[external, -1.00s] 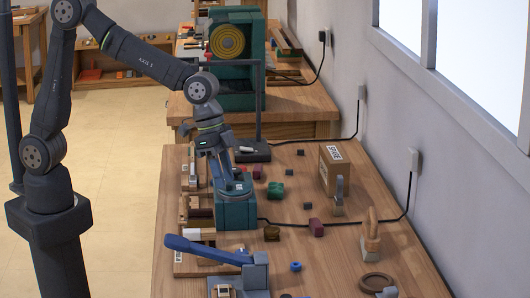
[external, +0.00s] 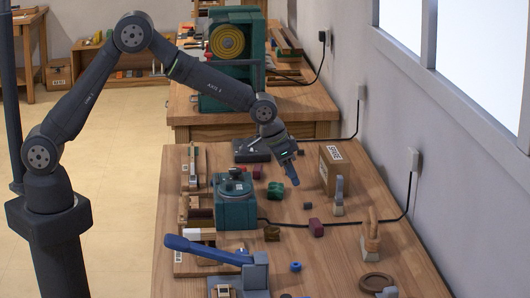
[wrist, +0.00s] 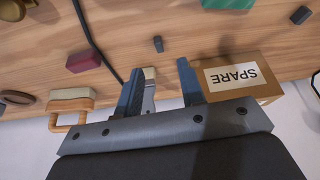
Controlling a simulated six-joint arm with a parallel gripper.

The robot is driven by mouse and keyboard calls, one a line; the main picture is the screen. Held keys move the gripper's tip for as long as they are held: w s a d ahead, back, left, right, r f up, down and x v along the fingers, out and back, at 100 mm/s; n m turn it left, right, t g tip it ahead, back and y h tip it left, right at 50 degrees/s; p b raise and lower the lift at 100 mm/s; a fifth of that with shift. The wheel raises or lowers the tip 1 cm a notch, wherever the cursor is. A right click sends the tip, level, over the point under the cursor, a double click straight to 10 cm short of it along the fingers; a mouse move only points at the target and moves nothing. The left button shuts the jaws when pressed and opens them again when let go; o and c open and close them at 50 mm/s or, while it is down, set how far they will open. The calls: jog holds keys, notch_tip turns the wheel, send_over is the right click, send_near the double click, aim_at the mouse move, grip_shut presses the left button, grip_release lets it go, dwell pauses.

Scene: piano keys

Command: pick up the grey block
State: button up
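A small dark grey block (external: 307,206) lies on the wooden table, right of the teal machine. In the wrist view the grey block (wrist: 158,44) lies on bare wood, beyond the gap between the fingers. My gripper (external: 292,181) hangs above the table near the green piece, higher than the grey block and behind it in the external view. In the wrist view my gripper (wrist: 160,80) has its two blue-grey fingers well apart, with nothing held between them.
A cardboard box marked SPARE (external: 327,171) and a grey upright tool (external: 339,195) stand right of the grey block. A green piece (external: 275,191) and maroon block (external: 316,228) lie nearby. A black cable (external: 350,224) crosses the table. Bare wood surrounds the grey block.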

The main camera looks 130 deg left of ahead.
aim_at(308, 206)
jog(key=x, duration=0.9)
jog(key=shift+w+a+r, duration=0.1)
jog(key=shift+w+a, duration=0.05)
jog(key=shift+w, duration=0.15)
jog(key=shift+c, duration=0.3)
grip_shut()
